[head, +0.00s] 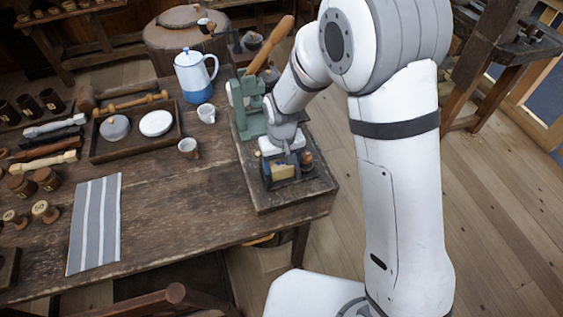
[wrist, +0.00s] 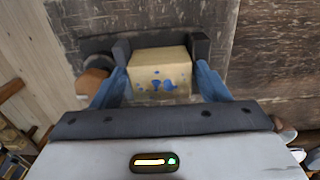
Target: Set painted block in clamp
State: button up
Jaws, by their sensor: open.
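The painted block (wrist: 158,72), pale wood with blue marks, sits between the two upright dark jaws of the clamp (wrist: 200,47). It also shows in the head view as a yellowish block (head: 283,172) low in the dark clamp (head: 268,184) on the bench's right end. My gripper (wrist: 161,84) is open, its blue fingers spread on either side of the block with gaps showing. In the head view my gripper (head: 286,157) is right above the clamp and hides part of it. Whether the clamp's jaws press on the block cannot be told.
A green machine with a wooden lever (head: 270,45) stands just behind the clamp. A cup (head: 188,147), a blue-and-white pot (head: 195,75) and a dark tray (head: 135,155) are to the left. A striped cloth (head: 95,225) lies at the front; the bench between is clear.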

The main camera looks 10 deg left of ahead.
aim_at(282, 165)
notch_tip(282, 165, up, 12)
jog(key=s+d+r+m+t, duration=0.1)
jog(key=s+d+r, duration=0.1)
jog(key=d+r, duration=0.35)
jog(key=s+d+r+m, duration=0.1)
jog(key=d+r+m, duration=0.1)
jog(key=d, duration=0.7)
jog(key=s+d+r+m+t, duration=0.1)
jog(key=s+d+m, duration=0.2)
jog(key=s+d, duration=0.8)
jog(key=shift+d+r+t, duration=0.4)
jog(key=shift+d, duration=0.4)
